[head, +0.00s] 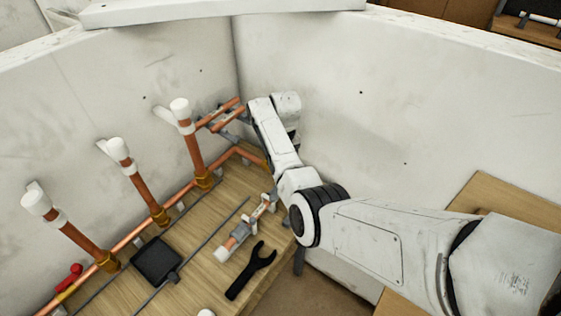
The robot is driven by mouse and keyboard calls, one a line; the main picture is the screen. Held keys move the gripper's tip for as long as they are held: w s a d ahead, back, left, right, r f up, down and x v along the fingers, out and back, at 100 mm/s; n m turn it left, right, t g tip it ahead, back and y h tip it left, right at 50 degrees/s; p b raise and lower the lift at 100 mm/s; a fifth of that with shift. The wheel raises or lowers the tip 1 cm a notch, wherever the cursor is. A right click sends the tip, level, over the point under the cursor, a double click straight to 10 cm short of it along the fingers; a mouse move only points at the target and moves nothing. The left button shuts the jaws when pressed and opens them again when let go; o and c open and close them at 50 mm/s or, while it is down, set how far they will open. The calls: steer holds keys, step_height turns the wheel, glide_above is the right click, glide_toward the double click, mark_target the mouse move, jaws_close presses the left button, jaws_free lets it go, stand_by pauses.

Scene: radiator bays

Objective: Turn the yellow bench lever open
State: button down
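I cannot make out a yellow lever in the head view. A short copper pipe piece with a grey and white fitting (240,232) lies on the wooden bench (208,272), close to my arm. My arm reaches in from the lower right, bends above the bench's right edge and rises toward the wall corner. Part of the bench's far right end is also hidden behind the arm.
Several upright copper pipes with white caps (118,148) rise along the left wall from a horizontal pipe. A red handle (69,277) is at lower left. A black fork-shaped tool (250,271) and a black square pad (156,260) lie on the bench. White walls (400,120) stand close behind.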

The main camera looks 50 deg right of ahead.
steer(key=shift+w+r, duration=0.1)
stand_by(0.3)
steer(key=c, duration=0.9)
jaws_free()
step_height(320, 180, up, 11)
steer(key=b, duration=0.1)
steer(key=shift+d+f+b, duration=0.2)
steer(key=shift+d+b, duration=0.1)
steer(key=shift+n+t+h, duration=0.4)
steer(key=shift+n+h, duration=0.1)
steer(key=shift+h, duration=0.2)
steer(key=s+a+f, duration=0.1)
steer(key=f, duration=0.1)
steer(key=s+a+f, duration=0.1)
steer(key=a+f, duration=0.1)
steer(key=s+a+f, duration=0.1)
steer(key=a+f, duration=0.1)
steer(key=shift+s+a, duration=0.2)
steer(key=shift+a, duration=0.05)
steer(key=s+a+f+n+t, duration=0.2)
steer(key=s+a+n+t, duration=0.2)
steer(key=s+a, duration=1.4)
steer(key=s+f+g+b, duration=0.3)
steer(key=s+f+g, duration=0.1)
steer(key=s+f, duration=0.5)
steer(key=shift+a+m+y, duration=0.3)
steer(key=shift+a+m, duration=0.05)
steer(key=shift+m, duration=0.05)
